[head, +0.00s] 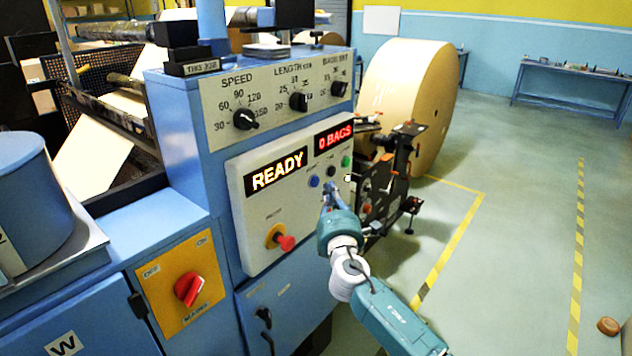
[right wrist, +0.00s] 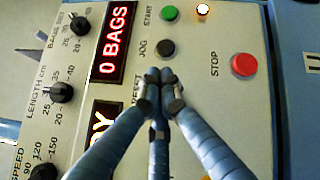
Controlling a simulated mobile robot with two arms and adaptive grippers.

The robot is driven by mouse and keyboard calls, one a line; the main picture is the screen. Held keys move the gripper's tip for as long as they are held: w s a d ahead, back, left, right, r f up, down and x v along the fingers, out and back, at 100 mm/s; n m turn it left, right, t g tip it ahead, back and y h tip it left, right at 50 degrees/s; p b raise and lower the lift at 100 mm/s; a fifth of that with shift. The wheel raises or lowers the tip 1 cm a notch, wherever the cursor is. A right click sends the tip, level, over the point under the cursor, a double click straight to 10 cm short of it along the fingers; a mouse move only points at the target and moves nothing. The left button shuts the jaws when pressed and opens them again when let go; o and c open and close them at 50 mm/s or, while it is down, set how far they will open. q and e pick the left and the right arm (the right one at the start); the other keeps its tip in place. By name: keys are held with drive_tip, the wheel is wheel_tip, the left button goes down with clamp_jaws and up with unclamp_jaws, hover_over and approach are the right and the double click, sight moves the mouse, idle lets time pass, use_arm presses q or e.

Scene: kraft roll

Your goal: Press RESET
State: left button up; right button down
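The control panel (head: 249,215) on the blue machine shows a lit READY display (head: 277,172) and a 0 BAGS display (head: 333,138). Below them sit a blue button (head: 314,181), a black button (head: 331,171) and a green button (head: 346,161). In the right wrist view a partly covered label, apparently RESET (right wrist: 137,90), lies beside my fingers, which hide the button there. My right gripper (head: 328,188) has its fingers together and empty, pointing at the panel just below the blue button; they also show in the right wrist view (right wrist: 160,76). Contact cannot be told. My left gripper is not in view.
A red STOP button (right wrist: 243,65) and JOG button (right wrist: 165,48) are close to my fingers. A red mushroom knob (head: 285,243) sits lower on the panel. A big paper roll (head: 408,100) stands behind; open floor lies right.

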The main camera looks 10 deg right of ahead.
drive_tip(key=shift+s+d+p, duration=0.25)
drive_tip(key=shift+s+d, duration=0.35)
drive_tip(key=shift+s, duration=0.2)
drive_tip(key=shift+s+d+p, duration=0.25)
drive_tip(key=shift+s+d, duration=0.3)
drive_tip(key=shift+s, duration=0.2)
